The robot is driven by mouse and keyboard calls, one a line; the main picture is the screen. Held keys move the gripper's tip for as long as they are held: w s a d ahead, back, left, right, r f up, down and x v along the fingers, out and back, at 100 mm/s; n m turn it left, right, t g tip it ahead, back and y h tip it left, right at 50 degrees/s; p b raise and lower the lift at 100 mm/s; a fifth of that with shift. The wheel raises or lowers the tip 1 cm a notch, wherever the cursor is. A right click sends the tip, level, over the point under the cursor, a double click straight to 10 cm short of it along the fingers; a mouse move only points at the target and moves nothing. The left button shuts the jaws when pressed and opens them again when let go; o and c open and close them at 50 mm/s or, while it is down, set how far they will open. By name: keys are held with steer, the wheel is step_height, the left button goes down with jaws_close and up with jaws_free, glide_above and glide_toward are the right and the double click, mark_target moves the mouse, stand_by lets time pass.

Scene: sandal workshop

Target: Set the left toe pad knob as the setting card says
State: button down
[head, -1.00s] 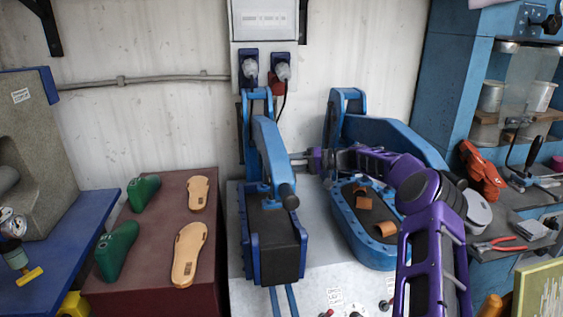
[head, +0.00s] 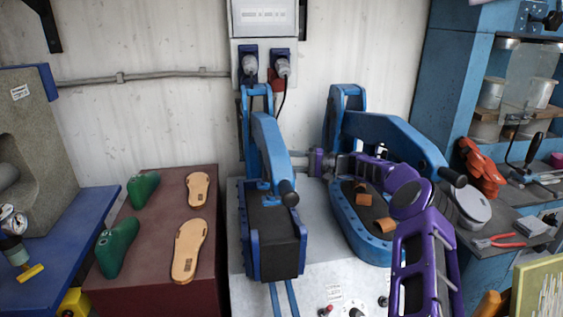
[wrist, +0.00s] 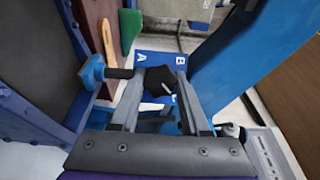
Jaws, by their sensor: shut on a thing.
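In the wrist view, my gripper (wrist: 157,84) is shut around a black knob (wrist: 156,80). A dark shaft (wrist: 120,73) runs left from the knob to a small blue pad part (wrist: 93,72) beside the blue press frame. In the head view, my gripper (head: 303,162) reaches in from the right, just behind the handle of the left press (head: 272,235). The knob is too small and covered to make out there. A pointer mark or setting on the knob cannot be read. No setting card is legible; a small white label (head: 334,292) is on the press front.
The right press (head: 365,225), holding brown pieces, stands close to my arm. Green lasts (head: 118,246) and tan soles (head: 188,250) lie on the dark red block (head: 150,230) at left. Letters A and B show on a blue surface (wrist: 160,62) in the wrist view.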

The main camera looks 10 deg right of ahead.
steer(key=shift+c, duration=1.9)
jaws_free()
steer(key=shift+r, duration=0.1)
